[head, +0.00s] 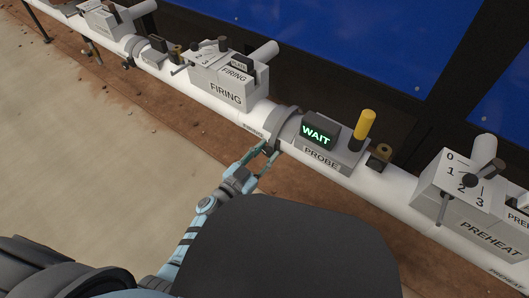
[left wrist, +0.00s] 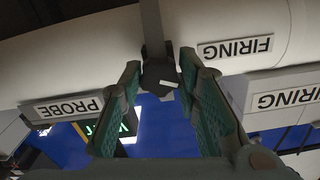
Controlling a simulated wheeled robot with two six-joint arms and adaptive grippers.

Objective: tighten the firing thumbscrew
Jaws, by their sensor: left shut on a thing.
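The firing thumbscrew (left wrist: 158,76) is a dark knob with a small pale mark, on the underside of a grey clamp band (left wrist: 152,25) around the white pipe. In the head view the clamp band (head: 285,122) sits between the FIRING box (head: 226,88) and the PROBE box (head: 321,156). My left gripper (head: 267,152) reaches up to the near side of the band. The fingers partly hide the knob in the head view. My right gripper is not in view.
The PROBE box carries a lit WAIT display (head: 317,133) and a yellow-topped post (head: 364,125). The PREHEAT box (head: 470,205) with a numbered dial stands at the right. The pale floor (head: 90,150) in front of the pipe is open.

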